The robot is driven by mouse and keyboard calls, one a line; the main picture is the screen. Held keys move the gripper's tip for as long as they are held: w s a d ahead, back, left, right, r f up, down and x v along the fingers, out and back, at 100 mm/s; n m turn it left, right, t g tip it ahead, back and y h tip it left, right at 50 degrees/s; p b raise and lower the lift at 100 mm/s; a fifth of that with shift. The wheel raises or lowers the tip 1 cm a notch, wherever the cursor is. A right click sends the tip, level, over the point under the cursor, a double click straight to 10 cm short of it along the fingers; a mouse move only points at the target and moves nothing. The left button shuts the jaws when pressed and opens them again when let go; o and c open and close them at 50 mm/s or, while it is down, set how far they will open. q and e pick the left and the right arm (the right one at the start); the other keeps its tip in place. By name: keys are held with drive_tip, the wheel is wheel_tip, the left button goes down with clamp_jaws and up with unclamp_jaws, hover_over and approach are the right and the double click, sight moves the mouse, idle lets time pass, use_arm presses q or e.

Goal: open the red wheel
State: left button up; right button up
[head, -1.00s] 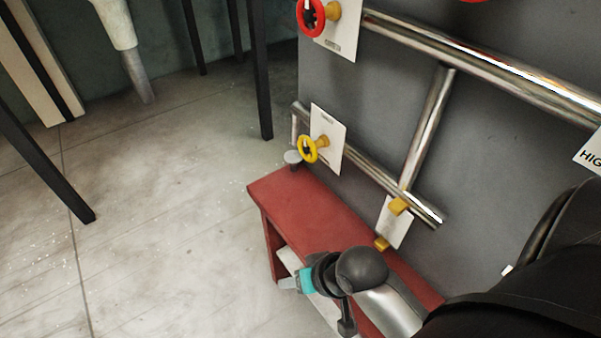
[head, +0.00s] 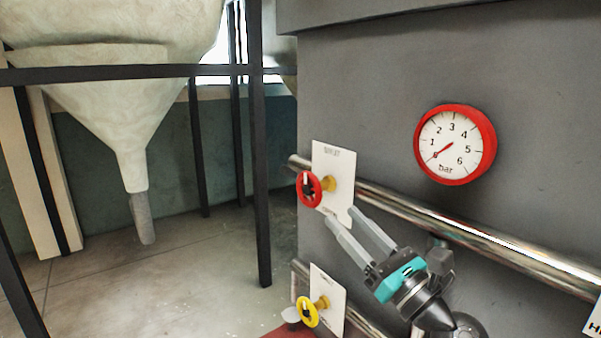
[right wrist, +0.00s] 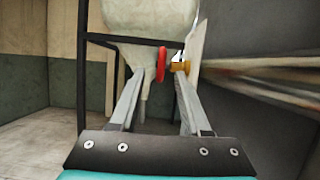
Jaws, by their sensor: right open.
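The red wheel (head: 309,189) sits on a brass stem in front of a white label plate (head: 334,172) on the upper pipe. My right gripper (head: 342,215) is open and empty, its two fingers pointing up and left toward the wheel, just below and right of it in the head view. In the right wrist view the red wheel (right wrist: 162,65) shows edge-on beyond the fingertips, between the two fingers (right wrist: 157,75), with the brass stem (right wrist: 181,67) to its right. The fingers do not appear to touch the wheel. My left gripper is not in view.
A yellow wheel (head: 307,311) with its own plate sits below on the lower pipe. A red-rimmed gauge (head: 456,145) is on the grey wall above the upper pipe (head: 450,232). A pale hopper (head: 118,75) and dark frame posts (head: 258,180) stand at left.

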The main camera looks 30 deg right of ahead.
sight(300, 174)
drive_tip(key=shift+m, duration=0.3)
drive_tip(key=p+x, duration=0.1)
drive_tip(key=x, duration=0.3)
drive_tip(key=p+x, duration=0.2)
drive_tip(key=x, duration=0.3)
drive_tip(key=p+x, duration=0.2)
drive_tip(key=x, duration=0.2)
drive_tip(key=shift+w+d+r, duration=0.25)
drive_tip(key=shift+r, duration=0.1)
drive_tip(key=shift+x, duration=0.8)
drive_tip(key=shift+f, duration=0.1)
drive_tip(key=shift+c, duration=0.3)
clamp_jaws()
